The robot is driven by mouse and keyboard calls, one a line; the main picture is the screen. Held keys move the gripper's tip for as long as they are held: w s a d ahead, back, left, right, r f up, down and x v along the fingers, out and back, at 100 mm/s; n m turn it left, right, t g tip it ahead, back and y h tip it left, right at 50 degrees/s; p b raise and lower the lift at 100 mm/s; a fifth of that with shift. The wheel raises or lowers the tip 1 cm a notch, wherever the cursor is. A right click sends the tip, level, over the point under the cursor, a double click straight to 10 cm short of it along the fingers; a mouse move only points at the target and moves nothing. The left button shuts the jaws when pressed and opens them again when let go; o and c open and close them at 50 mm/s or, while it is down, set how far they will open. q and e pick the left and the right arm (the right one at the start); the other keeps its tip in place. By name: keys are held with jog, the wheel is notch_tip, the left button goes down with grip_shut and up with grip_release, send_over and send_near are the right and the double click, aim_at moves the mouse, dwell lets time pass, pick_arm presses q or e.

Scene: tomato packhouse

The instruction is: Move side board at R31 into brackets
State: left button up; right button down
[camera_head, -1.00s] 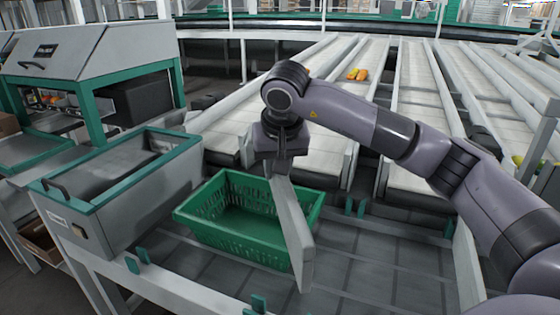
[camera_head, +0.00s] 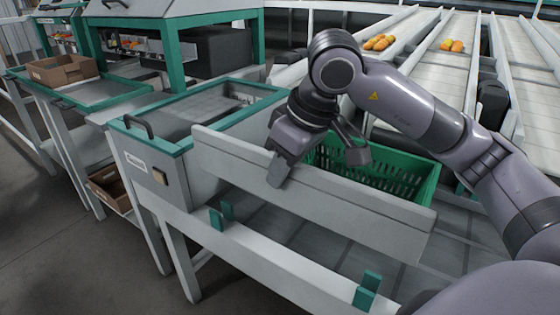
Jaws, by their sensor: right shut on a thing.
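My right gripper (camera_head: 283,170) is shut on the long light-grey side board (camera_head: 350,205). The board is held on edge, lengthwise along the front of the table, its right end lower in the picture. It appears above the green brackets, one pair at the left (camera_head: 222,215) and one at the right (camera_head: 367,290) on the table's front rail (camera_head: 270,258). The brackets look empty. The board hides part of the green crate (camera_head: 425,183) behind it. My left gripper is not in view.
A grey bin with a green rim (camera_head: 150,165) stands close to the board's left end. Conveyor lanes with orange tomatoes (camera_head: 380,42) lie behind. A cardboard box (camera_head: 62,71) sits on a bench at the left. Floor in front is clear.

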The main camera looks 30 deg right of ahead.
aim_at(280, 204)
jog(key=shift+a+f, duration=0.15)
jog(key=shift+f, duration=0.2)
notch_tip(280, 204, down, 6)
jog(key=b, duration=0.4)
jog(key=shift+r+b, duration=0.1)
jog(key=shift+b, duration=0.3)
jog(key=shift+f+b, duration=0.6)
jog(key=shift+f, duration=0.15)
notch_tip(280, 204, down, 5)
jog(key=b, duration=0.4)
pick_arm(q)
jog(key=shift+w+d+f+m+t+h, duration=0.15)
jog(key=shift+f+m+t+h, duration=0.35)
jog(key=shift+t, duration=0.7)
pick_arm(e)
jog(key=shift+f, duration=0.15)
pick_arm(q)
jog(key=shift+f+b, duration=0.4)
jog(key=shift+b, duration=0.15)
pick_arm(e)
jog(key=shift+f, duration=0.4)
jog(key=c, duration=0.9)
grip_release()
